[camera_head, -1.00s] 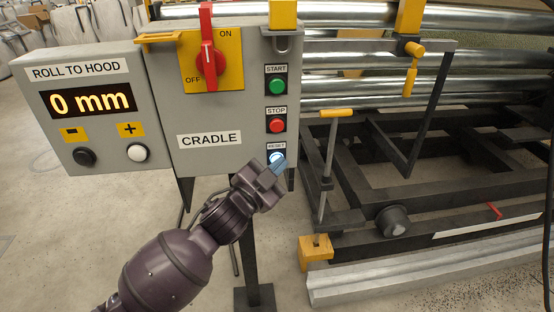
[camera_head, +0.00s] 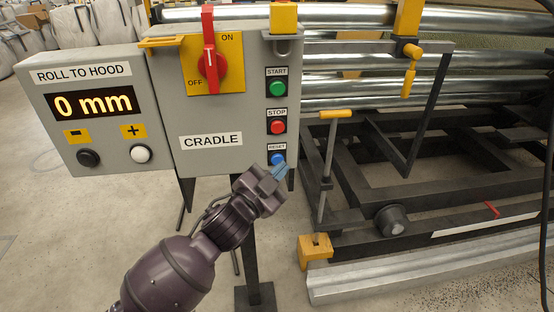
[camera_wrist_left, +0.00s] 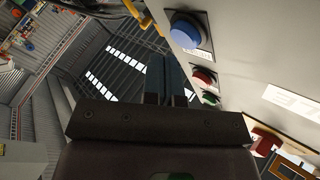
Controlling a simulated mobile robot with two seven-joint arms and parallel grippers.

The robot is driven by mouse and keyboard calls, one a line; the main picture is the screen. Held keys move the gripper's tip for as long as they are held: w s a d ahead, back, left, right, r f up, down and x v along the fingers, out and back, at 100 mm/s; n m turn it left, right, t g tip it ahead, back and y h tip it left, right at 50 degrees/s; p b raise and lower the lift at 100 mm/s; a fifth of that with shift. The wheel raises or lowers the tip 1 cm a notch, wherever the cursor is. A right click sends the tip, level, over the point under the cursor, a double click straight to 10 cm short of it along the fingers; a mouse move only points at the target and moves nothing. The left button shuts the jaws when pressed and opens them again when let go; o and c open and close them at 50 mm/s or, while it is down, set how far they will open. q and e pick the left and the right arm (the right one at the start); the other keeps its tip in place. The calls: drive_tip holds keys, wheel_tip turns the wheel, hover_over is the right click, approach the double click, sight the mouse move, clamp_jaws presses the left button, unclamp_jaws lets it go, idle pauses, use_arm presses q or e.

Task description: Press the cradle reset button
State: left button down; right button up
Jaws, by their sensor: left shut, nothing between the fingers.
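The blue reset button (camera_head: 277,159) sits at the bottom of the button column on the grey cradle box (camera_head: 215,155), under a small RESET label. It looks plain blue and unlit. In the left wrist view the blue button (camera_wrist_left: 184,29) stands out from the panel, ahead of the fingers and to their right. My left gripper (camera_head: 280,171) is shut and empty. In the head view its fingertips show just below the button, and in the wrist view they appear apart from it. My right gripper is not in view.
A red stop button (camera_head: 277,127) and a green start button (camera_head: 278,88) are above reset. A red rotary switch (camera_head: 210,62) points to ON. A display box (camera_head: 110,145) reading 0 mm is at left. A yellow-handled rod (camera_head: 328,150) and metal rollers (camera_head: 350,60) are at right.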

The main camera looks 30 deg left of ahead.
use_arm(q)
drive_tip(key=s+d, duration=0.1)
drive_tip(key=s, duration=0.1)
drive_tip(key=s+d+p, duration=0.1)
drive_tip(key=s, duration=0.1)
drive_tip(key=shift+d, duration=0.4)
idle(0.4)
idle(0.5)
